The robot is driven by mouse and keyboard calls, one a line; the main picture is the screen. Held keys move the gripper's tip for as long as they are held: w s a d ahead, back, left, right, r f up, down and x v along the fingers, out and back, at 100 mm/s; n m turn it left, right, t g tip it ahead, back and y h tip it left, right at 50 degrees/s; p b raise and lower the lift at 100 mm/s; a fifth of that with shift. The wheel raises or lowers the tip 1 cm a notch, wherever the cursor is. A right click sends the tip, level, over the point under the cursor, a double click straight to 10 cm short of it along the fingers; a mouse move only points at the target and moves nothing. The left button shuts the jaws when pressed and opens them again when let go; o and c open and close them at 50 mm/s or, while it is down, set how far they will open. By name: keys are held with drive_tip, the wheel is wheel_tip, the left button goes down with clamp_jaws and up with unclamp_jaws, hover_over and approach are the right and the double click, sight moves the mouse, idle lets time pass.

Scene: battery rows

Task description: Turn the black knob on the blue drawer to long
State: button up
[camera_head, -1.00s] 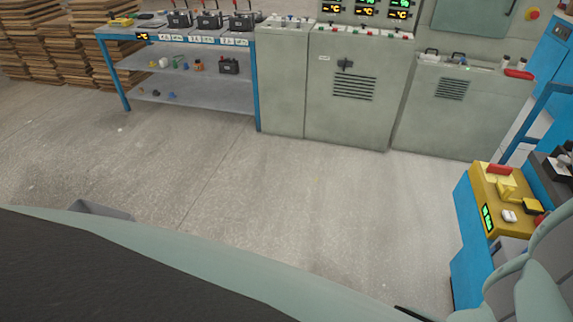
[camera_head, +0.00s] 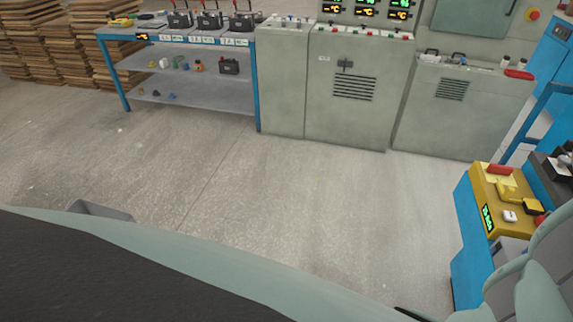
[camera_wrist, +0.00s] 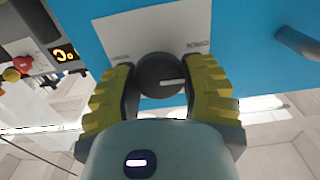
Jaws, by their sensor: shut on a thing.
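In the wrist view, the black knob (camera_wrist: 160,75) is round with a pale pointer line that points to the right in the picture. It sits on a white label plate (camera_wrist: 150,30) on the blue drawer front (camera_wrist: 255,25). Small print shows on the plate at both sides of the knob, too small to read. My gripper (camera_wrist: 162,80) has its yellow-padded fingers on both sides of the knob, shut on it. The head view does not show the gripper or the knob.
A grey handle (camera_wrist: 297,45) sticks out at the right in the wrist view. A panel with a red button (camera_wrist: 22,64) is at the left. In the head view, a yellow device (camera_head: 500,205) stands on a blue cabinet (camera_head: 468,245). Open floor (camera_head: 290,200) lies in the middle.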

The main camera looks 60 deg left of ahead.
drive_tip(key=m+b, duration=0.1)
drive_tip(key=m, duration=0.2)
drive_tip(key=m+b, duration=0.2)
drive_tip(key=m, duration=0.1)
drive_tip(key=shift+s+d+f, duration=0.1)
drive_tip(key=shift+d+f, duration=0.05)
drive_tip(key=shift+f, duration=0.05)
drive_tip(key=m+b, duration=0.2)
drive_tip(key=m, duration=0.1)
drive_tip(key=shift+m, duration=0.4)
drive_tip(key=shift+r+m+b, duration=0.1)
drive_tip(key=shift+m+b, duration=0.25)
drive_tip(key=shift+m, duration=0.45)
drive_tip(key=o, duration=1.2)
